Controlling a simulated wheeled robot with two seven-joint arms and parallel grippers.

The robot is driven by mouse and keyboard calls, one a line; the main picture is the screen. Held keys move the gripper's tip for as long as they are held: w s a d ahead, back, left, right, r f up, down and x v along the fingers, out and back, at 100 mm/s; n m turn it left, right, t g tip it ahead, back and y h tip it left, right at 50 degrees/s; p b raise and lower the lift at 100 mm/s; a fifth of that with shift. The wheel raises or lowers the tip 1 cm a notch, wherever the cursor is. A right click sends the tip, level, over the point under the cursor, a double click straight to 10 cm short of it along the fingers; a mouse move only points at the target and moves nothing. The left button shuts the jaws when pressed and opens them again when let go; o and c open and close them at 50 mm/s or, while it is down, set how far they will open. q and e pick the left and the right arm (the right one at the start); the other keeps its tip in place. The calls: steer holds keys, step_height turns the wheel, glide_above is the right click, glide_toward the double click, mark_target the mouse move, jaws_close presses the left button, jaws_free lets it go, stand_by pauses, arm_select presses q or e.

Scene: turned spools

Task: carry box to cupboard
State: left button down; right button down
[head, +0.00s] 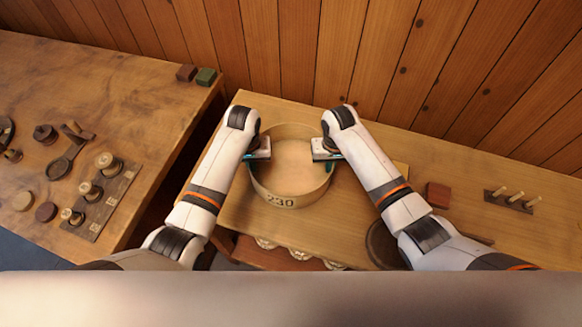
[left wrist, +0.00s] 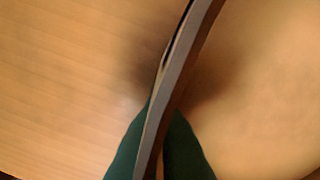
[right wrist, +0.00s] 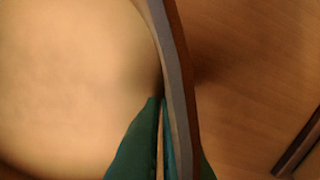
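The box is a round, open, pale wooden tub (head: 308,197) marked 230, at the middle of the head view over the bench. It looks empty. My left gripper (head: 257,158) is at its left rim and my right gripper (head: 325,158) at its right rim. In the left wrist view the box wall (left wrist: 186,55) runs between the two green fingers, which close on it. The right wrist view shows the same, with the wall (right wrist: 174,60) between the fingers. I cannot tell whether the box touches the bench. No cupboard can be made out.
The bench (head: 385,258) carries a reddish block (head: 438,195), a pegged rack (head: 512,201) and a dark round thing (head: 383,243) at right. Another table (head: 110,90) at left holds spools on a board (head: 100,203) and small blocks. A plank wall (head: 340,50) closes the back.

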arm_select(q)
steer(key=shift+r, duration=0.1)
